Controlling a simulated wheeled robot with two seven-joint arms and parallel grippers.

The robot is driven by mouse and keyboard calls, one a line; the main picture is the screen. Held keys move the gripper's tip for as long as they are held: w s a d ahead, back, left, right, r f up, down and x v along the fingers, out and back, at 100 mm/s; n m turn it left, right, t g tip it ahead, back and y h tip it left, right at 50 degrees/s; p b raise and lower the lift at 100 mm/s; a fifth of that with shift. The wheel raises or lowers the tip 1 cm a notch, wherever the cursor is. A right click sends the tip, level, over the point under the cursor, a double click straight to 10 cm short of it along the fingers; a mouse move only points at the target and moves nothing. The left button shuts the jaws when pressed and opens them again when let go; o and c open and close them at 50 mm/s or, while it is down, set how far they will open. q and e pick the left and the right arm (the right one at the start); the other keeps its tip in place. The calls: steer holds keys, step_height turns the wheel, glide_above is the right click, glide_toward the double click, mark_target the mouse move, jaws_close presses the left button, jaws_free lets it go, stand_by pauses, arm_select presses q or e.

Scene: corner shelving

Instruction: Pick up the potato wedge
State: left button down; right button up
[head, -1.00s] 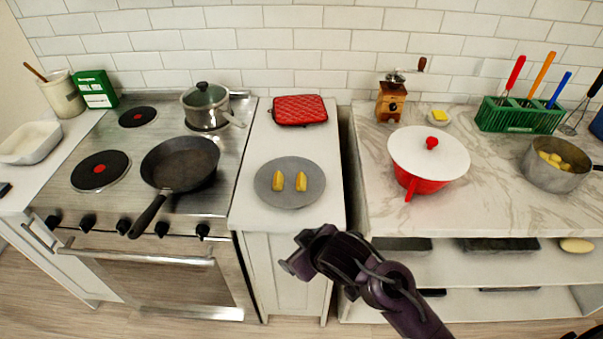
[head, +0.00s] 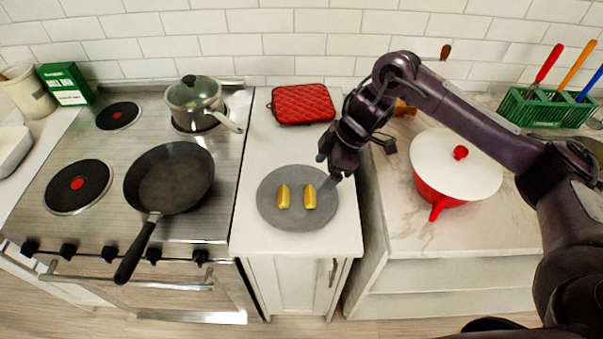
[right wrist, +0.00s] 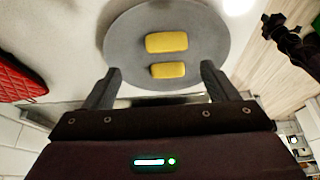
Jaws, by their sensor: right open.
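Two yellow potato wedges lie side by side on a round grey plate (head: 270,213) on the white counter. They are the left wedge (head: 284,197) and the right wedge (head: 310,197). My right gripper (head: 329,182) is open and empty, above the plate's right edge. In the right wrist view its spread fingers (right wrist: 160,70) frame the nearer wedge (right wrist: 168,71), with the other wedge (right wrist: 167,42) beyond it. A dark jointed part (right wrist: 288,38) at that view's upper right looks like my left gripper; its jaws are unclear. My left gripper is outside the head view.
A red quilted pad (head: 302,104) lies behind the plate. A frying pan (head: 170,180) and a lidded pot (head: 196,104) stand on the stove to the left. A red pot with white lid (head: 455,168) stands on the marble counter at right, below my right forearm.

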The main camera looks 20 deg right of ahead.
mark_target(312, 194)
steer(key=shift+w+d, duration=0.2)
steer(key=shift+s+a+f, duration=0.15)
steer(key=shift+s+f, duration=0.1)
steer(key=shift+s, duration=0.05)
steer(key=shift+s+a+f+p, duration=0.3)
steer(key=shift+s+f+p, duration=0.05)
steer(key=shift+f+p, duration=0.15)
steer(key=shift+s+a+f+p, duration=0.25)
steer(key=shift+s+f+p, duration=0.05)
steer(key=shift+f+p, duration=0.15)
steer(key=x, duration=0.3)
steer(key=shift+w+d+f+p, duration=0.1)
steer(key=shift+w+d+p, duration=0.05)
steer(key=shift+w+p, duration=0.2)
steer(key=shift+f, duration=0.55)
steer(key=c, duration=1.1)
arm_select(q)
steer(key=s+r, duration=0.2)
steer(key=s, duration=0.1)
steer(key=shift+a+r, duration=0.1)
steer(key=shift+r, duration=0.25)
arm_select(e)
steer(key=shift+o, duration=0.2)
steer(key=shift+r, duration=0.1)
